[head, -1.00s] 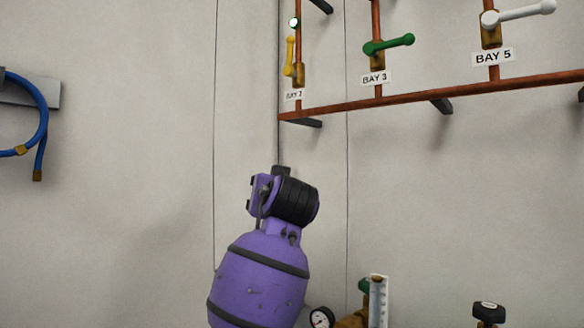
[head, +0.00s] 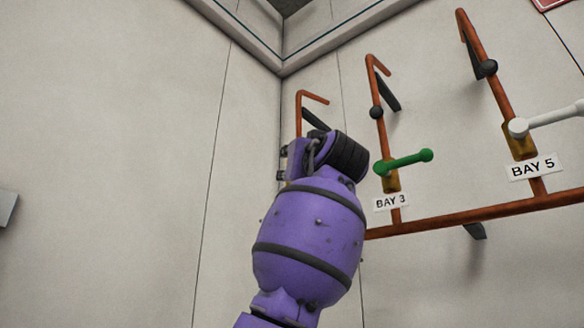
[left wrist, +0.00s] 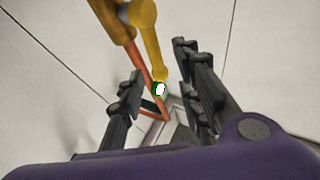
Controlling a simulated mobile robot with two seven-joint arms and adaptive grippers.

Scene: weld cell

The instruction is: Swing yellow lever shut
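The yellow lever (left wrist: 150,38) shows at the top of the left wrist view, on a brass valve body (left wrist: 108,20) on a copper pipe. It runs roughly along the pipe, its tip near a small green-ringed white light (left wrist: 159,89). My left gripper (left wrist: 162,80) is open, with its dark fingers apart and the lever's end seen between them; contact cannot be told. In the head view my purple left arm (head: 310,235) hides the lever and most of its valve. My right gripper is not in view.
To the right are the green lever (head: 403,161) over the BAY 3 label (head: 391,203) and the white lever (head: 550,119) over the BAY 5 label (head: 533,167). A copper manifold pipe (head: 470,216) runs below them. The wall at left is mostly bare.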

